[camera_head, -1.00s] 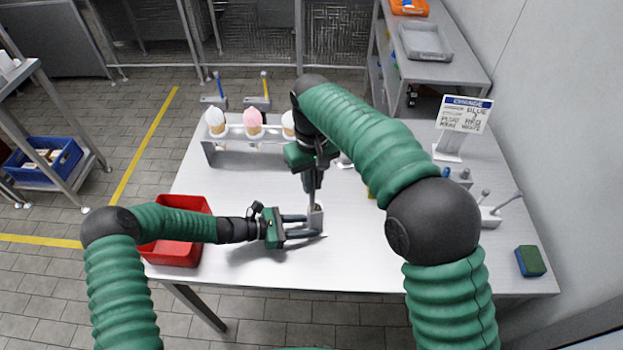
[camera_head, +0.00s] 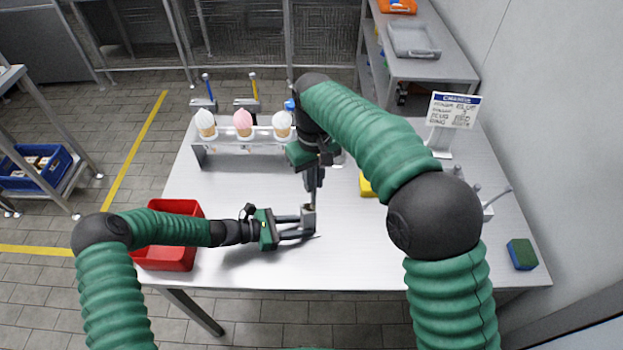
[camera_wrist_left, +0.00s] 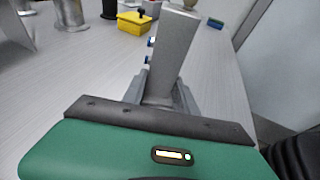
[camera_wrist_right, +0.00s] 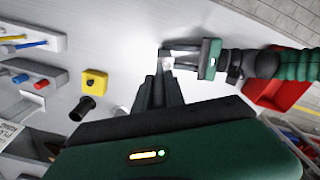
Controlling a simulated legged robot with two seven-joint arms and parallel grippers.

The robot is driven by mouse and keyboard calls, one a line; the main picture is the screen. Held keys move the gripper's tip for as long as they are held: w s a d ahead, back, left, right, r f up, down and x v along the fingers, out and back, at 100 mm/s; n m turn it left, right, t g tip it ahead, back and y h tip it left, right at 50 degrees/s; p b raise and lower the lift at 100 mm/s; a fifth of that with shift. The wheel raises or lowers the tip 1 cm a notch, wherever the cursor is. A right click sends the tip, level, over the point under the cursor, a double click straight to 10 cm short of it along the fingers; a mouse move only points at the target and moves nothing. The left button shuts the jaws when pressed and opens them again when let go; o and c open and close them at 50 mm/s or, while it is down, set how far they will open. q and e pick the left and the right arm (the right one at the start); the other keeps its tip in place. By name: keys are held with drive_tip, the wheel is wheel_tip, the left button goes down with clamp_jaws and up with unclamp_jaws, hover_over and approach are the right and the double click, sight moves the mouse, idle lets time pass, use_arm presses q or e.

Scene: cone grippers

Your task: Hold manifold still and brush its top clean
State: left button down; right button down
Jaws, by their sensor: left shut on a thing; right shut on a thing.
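The manifold (camera_head: 308,221) is a small grey block standing on the table right of the red bin. It shows as a tall grey block with blue nubs on its side in the left wrist view (camera_wrist_left: 172,55). My left gripper (camera_head: 297,227) comes in from the left, low over the table, and is shut on the manifold. My right gripper (camera_head: 313,190) points down just above the manifold's top. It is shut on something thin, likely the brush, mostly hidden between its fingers. I cannot tell whether its tip touches the manifold's top.
A red bin (camera_head: 166,257) stands at the table's left. A rack with several cones (camera_head: 243,127) is behind. A yellow block (camera_head: 367,186), a sign (camera_head: 453,111) and a blue-green sponge (camera_head: 522,254) are to the right. The front middle of the table (camera_head: 370,250) is clear.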

drive_tip(key=shift+a, duration=0.1)
drive_tip(key=shift+s+a+f, duration=0.1)
drive_tip(key=shift+s+a, duration=0.05)
drive_tip(key=shift+a, duration=0.35)
drive_tip(key=shift+s+a, duration=0.15)
drive_tip(key=shift+a, duration=0.35)
drive_tip(key=shift+d, duration=0.15)
drive_tip(key=shift+w+d, duration=0.15)
drive_tip(key=shift+d, duration=0.35)
drive_tip(key=shift+w+d, duration=0.15)
drive_tip(key=shift+d, duration=0.35)
drive_tip(key=shift+a, duration=0.1)
drive_tip(key=shift+s+a, duration=0.15)
drive_tip(key=shift+a, duration=0.35)
drive_tip(key=shift+s+a, duration=0.15)
drive_tip(key=shift+a, duration=0.35)
drive_tip(key=shift+d, duration=0.15)
